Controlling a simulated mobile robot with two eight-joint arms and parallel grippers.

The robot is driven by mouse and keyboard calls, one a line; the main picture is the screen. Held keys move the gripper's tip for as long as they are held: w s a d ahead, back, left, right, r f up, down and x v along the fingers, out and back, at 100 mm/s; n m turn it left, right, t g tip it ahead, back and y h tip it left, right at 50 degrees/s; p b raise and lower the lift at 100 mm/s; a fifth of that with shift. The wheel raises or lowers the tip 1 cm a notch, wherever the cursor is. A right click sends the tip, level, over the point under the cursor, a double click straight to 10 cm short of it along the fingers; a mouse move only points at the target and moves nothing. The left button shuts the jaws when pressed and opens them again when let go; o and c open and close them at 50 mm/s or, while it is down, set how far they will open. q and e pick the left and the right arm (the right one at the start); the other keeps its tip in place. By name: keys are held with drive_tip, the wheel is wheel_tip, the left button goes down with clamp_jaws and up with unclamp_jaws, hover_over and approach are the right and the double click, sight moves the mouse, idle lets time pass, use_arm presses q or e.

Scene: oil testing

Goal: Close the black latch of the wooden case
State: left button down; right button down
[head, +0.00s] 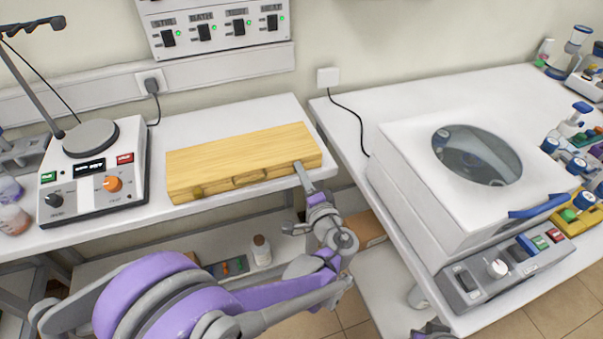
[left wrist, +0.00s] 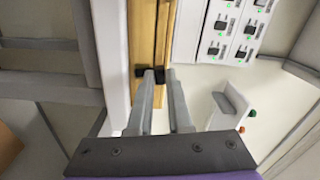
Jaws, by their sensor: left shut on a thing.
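The light wooden case (head: 240,155) lies on the white bench with its lid down. My left gripper (head: 302,172) is at the front right corner of the case. In the left wrist view the case (left wrist: 146,30) shows as a wooden strip with a dark seam. The black latch (left wrist: 159,75) shows at the fingertips of my left gripper (left wrist: 161,78), which is shut on it. In the head view the gripper hides this latch. A grey part at the bottom edge seems to be my right gripper (head: 432,329), mostly cut off.
A hotplate stirrer (head: 90,175) stands left of the case. A white machine with a round window (head: 400,185) stands on the right bench. A gap separates the benches. The wall switch panel (head: 215,28) hangs above. Bench top behind the case is clear.

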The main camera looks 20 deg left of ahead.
use_arm(q)
drive_tip(key=shift+w+d+m, duration=0.15)
drive_tip(key=shift+d+m, duration=0.1)
drive_tip(key=shift+m, duration=0.85)
drive_tip(key=c, duration=0.8)
unclamp_jaws()
drive_tip(key=shift+c, duration=0.2)
drive_tip(key=v, duration=1.1)
drive_tip(key=shift+b, duration=0.4)
drive_tip(key=shift+a, duration=0.1)
